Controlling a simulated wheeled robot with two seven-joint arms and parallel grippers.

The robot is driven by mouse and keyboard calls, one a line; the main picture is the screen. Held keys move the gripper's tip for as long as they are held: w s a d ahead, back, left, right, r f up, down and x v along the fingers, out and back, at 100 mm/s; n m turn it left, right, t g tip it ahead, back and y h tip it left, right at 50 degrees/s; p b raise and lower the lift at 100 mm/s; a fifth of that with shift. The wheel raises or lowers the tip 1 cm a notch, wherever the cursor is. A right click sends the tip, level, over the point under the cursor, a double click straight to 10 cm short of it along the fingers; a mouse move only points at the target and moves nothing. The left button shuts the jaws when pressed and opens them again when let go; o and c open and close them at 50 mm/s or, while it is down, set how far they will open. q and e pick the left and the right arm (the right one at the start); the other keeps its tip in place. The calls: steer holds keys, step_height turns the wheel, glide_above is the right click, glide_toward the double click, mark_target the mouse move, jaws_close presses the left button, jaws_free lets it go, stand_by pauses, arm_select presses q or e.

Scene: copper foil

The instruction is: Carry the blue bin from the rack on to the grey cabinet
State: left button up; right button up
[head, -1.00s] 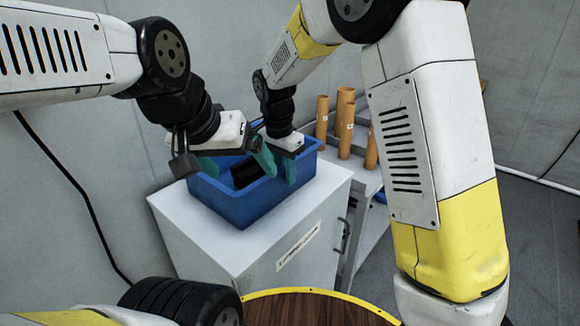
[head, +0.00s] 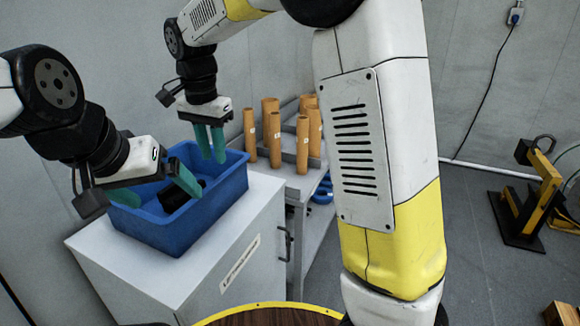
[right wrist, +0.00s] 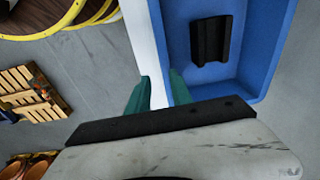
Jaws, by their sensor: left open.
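The blue bin (head: 168,230) stands upright on top of the grey cabinet (head: 130,275), with a black block-like part (head: 180,194) inside it. My left gripper (head: 155,190) is open at the bin's left side, one finger over the inside and the other towards the outer left; I cannot tell whether it touches the rim. My right gripper (head: 211,150) points down at the bin's far right rim, its fingers apart and holding nothing. In the right wrist view, its fingers (right wrist: 160,92) show a gap beside the bin's edge (right wrist: 170,60); the black part (right wrist: 210,40) lies inside.
A rack (head: 312,190) with several upright copper-brown tubes (head: 271,125) stands right behind the cabinet. A blue item (head: 322,192) sits on its lower shelf. A round wooden top with yellow rim (head: 275,312) is in front. A yellow-black stand (head: 535,200) is on the floor at right.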

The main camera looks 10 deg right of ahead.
steer(key=s+d+r+n+t+y, duration=0.1)
steer(key=s+d+r+n, duration=0.1)
steer(key=s+d, duration=0.35)
steer(key=s+d+r+n+t+y, duration=0.1)
steer(key=s+d+r+y, duration=0.15)
steer(key=d, duration=0.65)
steer(key=s+d+f+n+t+h, duration=0.1)
steer(key=s+d+f+n+t, duration=0.2)
steer(key=s+d, duration=0.4)
steer(key=s, duration=0.3)
steer(key=shift+n, duration=0.4)
steer(key=shift+s+d+r, duration=0.1)
